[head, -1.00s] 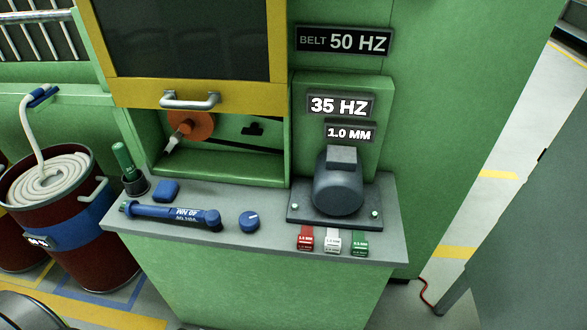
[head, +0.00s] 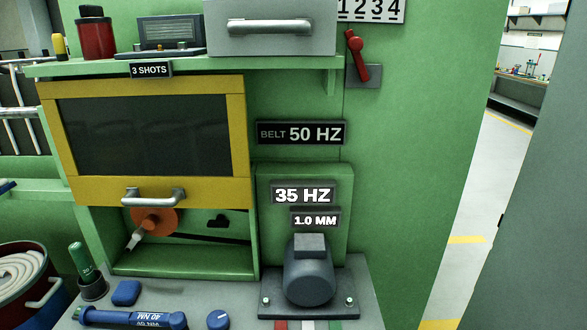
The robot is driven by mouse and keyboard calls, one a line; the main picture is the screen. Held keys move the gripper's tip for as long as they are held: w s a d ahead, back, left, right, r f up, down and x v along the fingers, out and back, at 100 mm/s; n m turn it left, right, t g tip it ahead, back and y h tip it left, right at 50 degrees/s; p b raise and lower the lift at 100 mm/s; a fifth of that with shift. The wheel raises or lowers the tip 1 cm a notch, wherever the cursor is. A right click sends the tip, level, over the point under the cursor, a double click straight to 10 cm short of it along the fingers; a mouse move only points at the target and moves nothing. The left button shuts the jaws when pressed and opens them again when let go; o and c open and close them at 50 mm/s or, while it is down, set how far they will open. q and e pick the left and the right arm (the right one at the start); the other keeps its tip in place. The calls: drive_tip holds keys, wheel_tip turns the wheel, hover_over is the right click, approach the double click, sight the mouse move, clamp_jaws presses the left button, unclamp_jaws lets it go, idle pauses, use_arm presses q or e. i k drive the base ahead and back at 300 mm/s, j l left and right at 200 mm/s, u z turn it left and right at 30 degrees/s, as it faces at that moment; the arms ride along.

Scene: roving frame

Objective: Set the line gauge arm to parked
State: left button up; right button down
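No part is labelled as the line gauge arm, so I cannot tell for sure which it is. A red lever (head: 357,56) on a grey plate (head: 372,76) is fixed to the green wall at upper right; it stands near upright, its top leaning slightly left. A white number strip reading 1 2 3 4 (head: 371,10) is above it, cut by the top edge. An orange disc (head: 155,220) with a pale-tipped arm (head: 134,240) pointing down-left sits in the opening under the yellow-framed window (head: 145,140). Neither gripper is in view.
A grey motor (head: 310,280) stands on the bench (head: 245,295) beside a blue torque wrench (head: 130,319) and a blue knob (head: 218,320). A shelf (head: 200,65) above holds a grey drawer box (head: 270,42). The floor (head: 465,215) at right looks clear.

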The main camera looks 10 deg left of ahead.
sight(138, 234)
drive_tip(key=k+l+u, duration=0.1)
drive_tip(key=u, duration=1.35)
drive_tip(key=k+j, duration=0.05)
